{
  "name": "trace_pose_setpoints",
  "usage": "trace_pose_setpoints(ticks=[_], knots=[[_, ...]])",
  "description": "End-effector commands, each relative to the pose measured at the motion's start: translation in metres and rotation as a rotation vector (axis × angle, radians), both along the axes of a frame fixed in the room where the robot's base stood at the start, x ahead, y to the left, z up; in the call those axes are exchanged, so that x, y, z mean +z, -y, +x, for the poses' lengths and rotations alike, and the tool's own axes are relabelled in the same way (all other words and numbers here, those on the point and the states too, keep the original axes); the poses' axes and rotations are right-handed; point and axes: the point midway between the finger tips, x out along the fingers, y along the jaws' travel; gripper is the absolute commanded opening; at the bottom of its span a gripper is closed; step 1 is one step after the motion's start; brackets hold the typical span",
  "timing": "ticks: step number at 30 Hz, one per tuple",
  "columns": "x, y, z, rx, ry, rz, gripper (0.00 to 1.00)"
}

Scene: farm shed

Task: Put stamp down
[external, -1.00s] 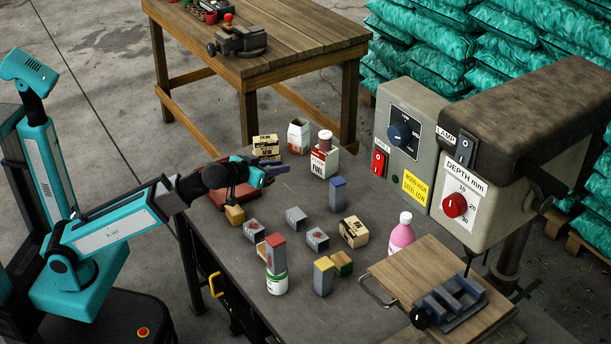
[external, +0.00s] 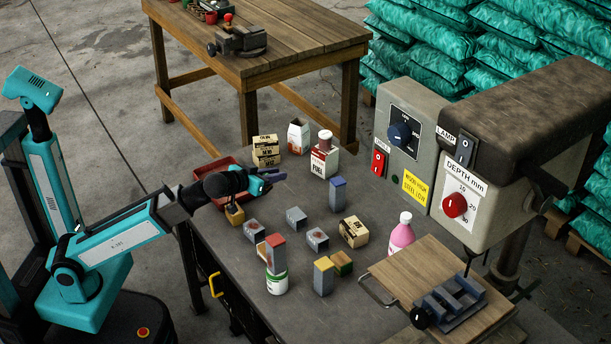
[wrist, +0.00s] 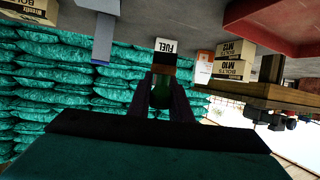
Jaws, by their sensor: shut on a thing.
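My gripper (external: 272,175) is above the far left part of the grey workbench, in front of the red tray, pointing right. In the wrist view my gripper (wrist: 163,98) is shut on a small dark green thing (wrist: 162,84), which I take to be the stamp. Its lower end and shape are mostly hidden between the fingers. It is held clear of the bench top. In the external view the held thing cannot be made out.
The red tray (external: 203,166), bolt boxes (external: 265,150) and fuel can (external: 324,160) stand near the gripper. Several small blocks (external: 296,218) and a blue-topped block (external: 338,195) crowd the bench middle. A pink bottle (external: 402,236) and the drill machine (external: 480,150) are at right.

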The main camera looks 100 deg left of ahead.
Motion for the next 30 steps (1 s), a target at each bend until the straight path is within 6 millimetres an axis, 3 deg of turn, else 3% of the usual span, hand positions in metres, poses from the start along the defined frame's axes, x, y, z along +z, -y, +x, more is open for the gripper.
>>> trace_pose_setpoints(ticks=[5, 15, 30], knots=[[-0.009, 0.000, 0.000, 0.000, -0.001, 0.000, 0.00], [-0.048, 0.000, 0.000, 0.000, 0.000, 0.001, 0.00], [-0.058, 0.000, 0.000, 0.000, -0.001, 0.000, 0.00]])
